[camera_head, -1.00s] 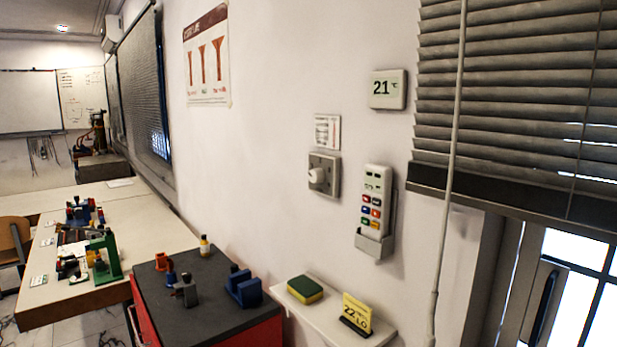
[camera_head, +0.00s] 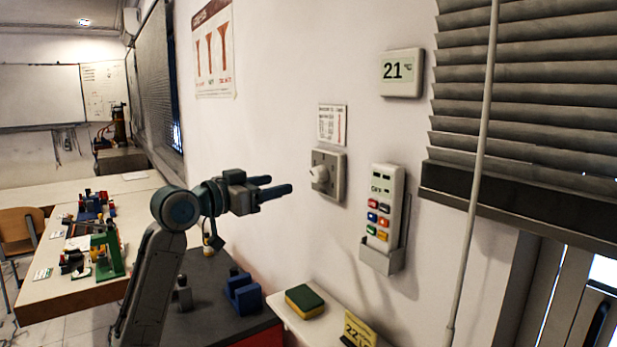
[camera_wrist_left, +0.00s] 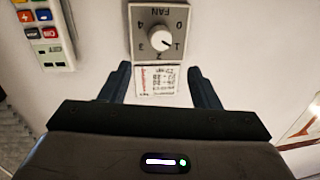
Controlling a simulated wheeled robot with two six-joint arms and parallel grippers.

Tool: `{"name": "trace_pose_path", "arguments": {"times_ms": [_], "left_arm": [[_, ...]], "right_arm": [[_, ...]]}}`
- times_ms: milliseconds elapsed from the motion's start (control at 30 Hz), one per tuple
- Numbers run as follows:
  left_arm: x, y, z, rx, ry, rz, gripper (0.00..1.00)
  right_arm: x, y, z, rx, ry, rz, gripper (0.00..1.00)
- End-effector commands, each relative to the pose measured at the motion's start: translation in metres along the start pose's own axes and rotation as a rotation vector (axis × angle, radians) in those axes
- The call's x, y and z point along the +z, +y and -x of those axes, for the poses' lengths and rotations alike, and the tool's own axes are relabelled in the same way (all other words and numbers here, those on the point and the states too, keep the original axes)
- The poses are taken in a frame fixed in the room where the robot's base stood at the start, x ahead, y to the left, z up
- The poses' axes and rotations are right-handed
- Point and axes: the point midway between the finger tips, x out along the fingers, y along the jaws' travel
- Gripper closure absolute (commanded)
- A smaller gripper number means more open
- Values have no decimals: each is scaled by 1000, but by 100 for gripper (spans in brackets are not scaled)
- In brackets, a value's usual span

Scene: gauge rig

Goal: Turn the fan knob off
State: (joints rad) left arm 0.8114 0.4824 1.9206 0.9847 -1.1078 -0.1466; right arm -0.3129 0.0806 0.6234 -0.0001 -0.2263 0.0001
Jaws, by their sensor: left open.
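The fan knob (camera_head: 319,174) is a white round knob on a square grey wall plate (camera_head: 338,163). In the left wrist view the knob (camera_wrist_left: 160,40) shows upside down, with FAN and the numbers 0 to 4 around it; its dark mark appears to point near 1. My left gripper (camera_head: 280,185) is open and empty, its fingers pointing toward the plate from the left, apart from the knob. In the left wrist view its fingertips (camera_wrist_left: 160,72) are on either side of a printed label, with the knob beyond them. My right gripper is not in view.
A printed card (camera_head: 332,124) is above the plate. A remote (camera_head: 384,208) in a wall holder is to its right, and a thermostat reading 21 (camera_head: 402,72) is higher. A shelf (camera_head: 318,325) holds a sponge (camera_head: 305,300).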

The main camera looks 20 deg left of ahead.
Motion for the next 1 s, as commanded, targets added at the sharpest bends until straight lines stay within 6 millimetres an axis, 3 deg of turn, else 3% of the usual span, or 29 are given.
{"name": "trace_pose_path", "arguments": {"times_ms": [167, 300, 600, 800, 1000], "left_arm": [[-4, 0, -16, 3, 4, 5, 44], [-6, 0, -40, 4, 3, 6, 44], [-4, 0, -91, 2, 2, 4, 44], [-1, 0, -106, 0, 1, 1, 44], [0, 0, -107, 0, 1, 0, 44]], "right_arm": [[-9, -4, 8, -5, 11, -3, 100], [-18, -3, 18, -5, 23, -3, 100], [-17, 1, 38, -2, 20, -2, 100], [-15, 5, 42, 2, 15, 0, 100], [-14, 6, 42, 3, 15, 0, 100]]}}
